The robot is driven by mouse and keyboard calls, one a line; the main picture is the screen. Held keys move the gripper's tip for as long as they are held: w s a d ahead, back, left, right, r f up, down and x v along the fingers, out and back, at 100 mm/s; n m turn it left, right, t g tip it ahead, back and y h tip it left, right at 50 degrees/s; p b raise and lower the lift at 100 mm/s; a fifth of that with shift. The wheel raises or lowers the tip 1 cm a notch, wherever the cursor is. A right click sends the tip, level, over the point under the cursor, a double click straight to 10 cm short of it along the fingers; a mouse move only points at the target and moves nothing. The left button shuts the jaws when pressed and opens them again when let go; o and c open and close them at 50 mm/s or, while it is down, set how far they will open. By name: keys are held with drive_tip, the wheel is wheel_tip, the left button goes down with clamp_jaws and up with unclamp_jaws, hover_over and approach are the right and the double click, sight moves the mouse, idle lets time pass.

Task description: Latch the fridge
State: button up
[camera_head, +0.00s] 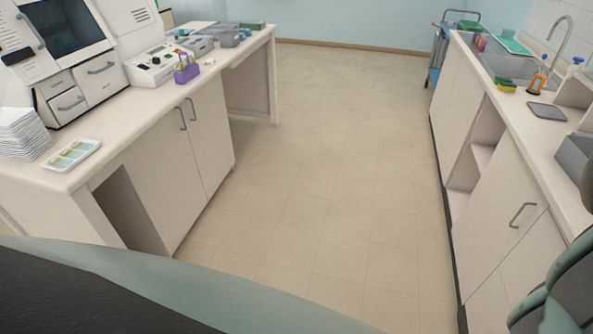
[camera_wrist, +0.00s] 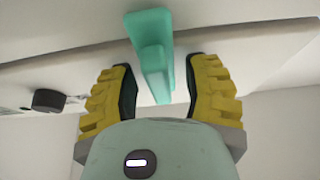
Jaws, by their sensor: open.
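In the wrist view a teal-green handle (camera_wrist: 150,35) stands out from a pale white surface, which may be the fridge front (camera_wrist: 60,68). My gripper (camera_wrist: 159,70) has its two yellow, black-padded fingers apart, one on each side of the handle. The handle's narrow part reaches down between the fingers. A gap shows on the left; on the right I cannot tell whether the finger touches. The latch's state cannot be told. The head view shows no fridge that I can make out, and my gripper is not in it.
In the head view a left bench (camera_head: 125,92) holds instruments, and a right counter (camera_head: 555,145) has a sink (camera_head: 490,62). The floor (camera_head: 320,150) between them is clear; a blue cart (camera_head: 437,50) stands behind.

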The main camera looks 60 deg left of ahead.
drive_tip(key=v, duration=1.2)
